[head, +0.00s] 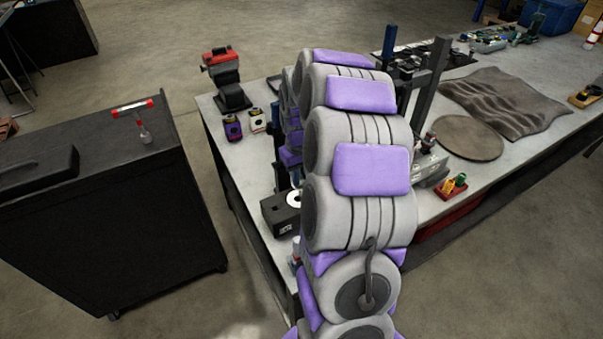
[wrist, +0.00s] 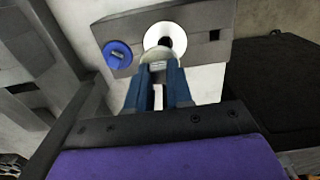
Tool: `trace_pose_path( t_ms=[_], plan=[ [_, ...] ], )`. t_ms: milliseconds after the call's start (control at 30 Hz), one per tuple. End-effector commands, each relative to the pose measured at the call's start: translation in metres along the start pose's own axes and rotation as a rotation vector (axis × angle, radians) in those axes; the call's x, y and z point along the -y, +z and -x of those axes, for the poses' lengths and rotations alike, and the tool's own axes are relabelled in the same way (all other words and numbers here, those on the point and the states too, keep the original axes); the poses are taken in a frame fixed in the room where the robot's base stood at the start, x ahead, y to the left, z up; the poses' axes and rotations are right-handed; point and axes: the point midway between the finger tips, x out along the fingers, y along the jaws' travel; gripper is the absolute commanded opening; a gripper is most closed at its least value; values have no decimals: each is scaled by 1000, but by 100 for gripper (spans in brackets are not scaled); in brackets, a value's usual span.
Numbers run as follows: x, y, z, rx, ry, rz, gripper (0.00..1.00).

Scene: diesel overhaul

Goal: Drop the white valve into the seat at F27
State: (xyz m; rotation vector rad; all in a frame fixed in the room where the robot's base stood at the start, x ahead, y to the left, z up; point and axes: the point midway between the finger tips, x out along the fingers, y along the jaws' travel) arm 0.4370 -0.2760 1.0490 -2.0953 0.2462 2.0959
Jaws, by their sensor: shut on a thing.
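My gripper (wrist: 158,84) shows in the wrist view with its two blue fingers shut on a pale, rounded piece, which I take for the white valve (wrist: 156,58). Its lower part is hidden between the fingers. Just beyond it is a grey block (wrist: 190,48) with a white ring (wrist: 178,35) around a dark hole. The valve overlaps the ring's lower edge in the picture; I cannot tell whether they touch. A blue round part (wrist: 117,55) sits on the block left of the ring. No F27 mark is readable. In the head view the block (head: 272,212) stands near the bench's left edge, partly behind my arm.
The bench (head: 222,118) also holds a red-and-black device (head: 222,78), two small containers (head: 233,129), a dark upright frame (head: 436,75), a round mat (head: 468,138) and a small red tray (head: 452,188). A dark cabinet (head: 110,225) stands apart at left.

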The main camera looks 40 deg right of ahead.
Motion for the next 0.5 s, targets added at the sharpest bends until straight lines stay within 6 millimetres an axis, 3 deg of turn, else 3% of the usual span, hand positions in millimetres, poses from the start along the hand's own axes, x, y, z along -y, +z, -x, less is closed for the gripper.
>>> trace_pose_path(
  t_ms=[500],
  plan=[
    [-4,-1,-7,2,-5,-1,0]
  ],
)
